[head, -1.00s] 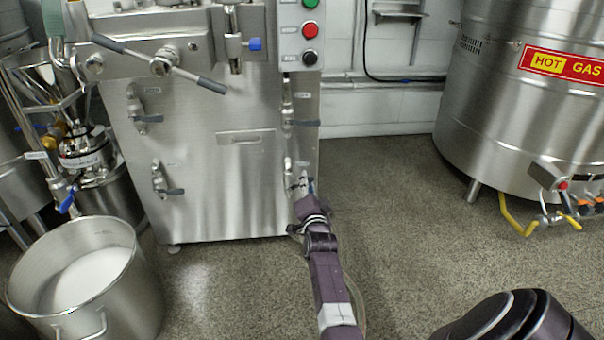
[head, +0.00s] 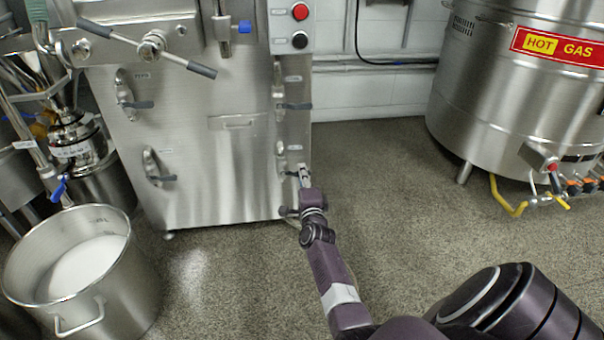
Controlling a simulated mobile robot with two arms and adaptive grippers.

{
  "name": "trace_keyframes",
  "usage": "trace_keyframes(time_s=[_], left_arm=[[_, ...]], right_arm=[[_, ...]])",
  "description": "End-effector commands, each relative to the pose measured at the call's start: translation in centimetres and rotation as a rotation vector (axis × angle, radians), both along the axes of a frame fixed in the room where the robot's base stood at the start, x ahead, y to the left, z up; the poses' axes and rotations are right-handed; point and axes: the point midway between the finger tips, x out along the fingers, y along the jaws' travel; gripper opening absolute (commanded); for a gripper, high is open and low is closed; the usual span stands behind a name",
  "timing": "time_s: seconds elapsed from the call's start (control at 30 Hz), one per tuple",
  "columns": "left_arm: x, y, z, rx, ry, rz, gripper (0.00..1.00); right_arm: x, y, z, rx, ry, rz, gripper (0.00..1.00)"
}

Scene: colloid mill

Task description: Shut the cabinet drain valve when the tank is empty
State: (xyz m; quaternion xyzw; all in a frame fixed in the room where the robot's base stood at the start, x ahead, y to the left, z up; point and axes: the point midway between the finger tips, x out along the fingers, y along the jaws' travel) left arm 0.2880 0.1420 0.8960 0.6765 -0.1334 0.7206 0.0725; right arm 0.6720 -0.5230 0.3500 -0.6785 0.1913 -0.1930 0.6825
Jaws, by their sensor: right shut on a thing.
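The steel cabinet (head: 225,185) stands at the centre left, with dark-handled latches on its front. My right gripper (head: 303,172) is at the cabinet's lower right edge, beside the lower right latch (head: 283,158). It is shut on what appears to be the drain valve's handle, which the gripper and wrist mostly hide. I cannot tell the valve's position. The tank's inside and its level do not show. My left gripper is not in view.
A steel pot (head: 130,283) holding white liquid stands at the lower left, near a pipe with a blue lever (head: 58,190). A large vessel with a red HOT GAS label (head: 560,47) stands at the right. The speckled floor (head: 400,190) between is clear.

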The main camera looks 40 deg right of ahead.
Motion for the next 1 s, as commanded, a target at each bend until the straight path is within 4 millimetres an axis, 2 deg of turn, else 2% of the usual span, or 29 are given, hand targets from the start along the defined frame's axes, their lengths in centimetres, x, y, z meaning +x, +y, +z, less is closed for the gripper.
trace_keyframes(time_s=[0.4,0.43,0.6,1.0], left_arm=[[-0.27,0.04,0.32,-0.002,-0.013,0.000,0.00],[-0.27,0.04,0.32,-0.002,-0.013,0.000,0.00],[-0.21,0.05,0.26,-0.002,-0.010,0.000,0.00],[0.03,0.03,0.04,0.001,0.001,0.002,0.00]], right_arm=[[-0.13,0.00,-0.38,0.013,-0.001,0.000,0.00],[-0.13,0.00,-0.39,0.013,-0.001,0.000,0.14],[-0.09,0.01,-0.30,0.011,-0.001,0.000,0.32],[-0.61,0.40,-0.23,0.009,-0.002,0.001,0.32]])
